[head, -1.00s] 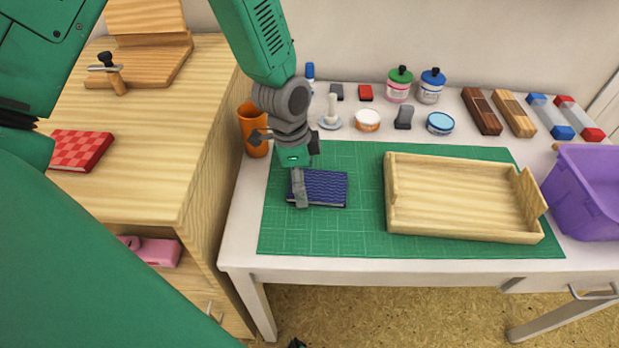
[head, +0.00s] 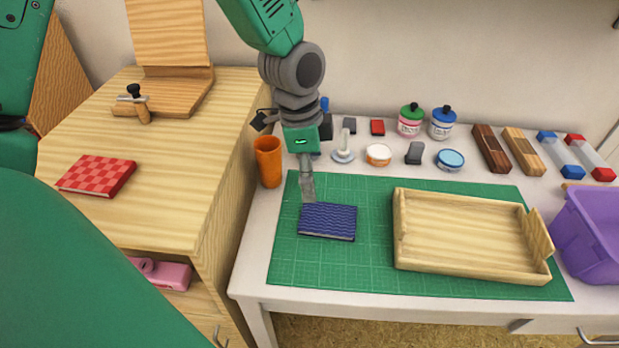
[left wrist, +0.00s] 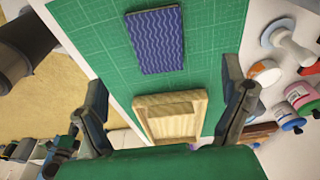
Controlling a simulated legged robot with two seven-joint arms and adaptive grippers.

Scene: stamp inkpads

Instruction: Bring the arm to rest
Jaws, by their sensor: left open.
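My left gripper (head: 307,187) is open and empty in the head view, above the back left part of the green cutting mat. Its two fingers also show spread apart in the left wrist view (left wrist: 168,105). A dark blue notebook with a wavy pattern (head: 328,221) lies on the mat just in front of the gripper, apart from it; it also shows in the left wrist view (left wrist: 158,40). My right gripper is not in view.
A wooden tray (head: 470,270) lies on the mat (head: 330,275). An orange cup (head: 268,162) stands left of the gripper. Jars, stamps and inkpads line the back of the table. A purple bin (head: 592,240) is at the right. A red checked book (head: 97,176) lies on the wooden cabinet.

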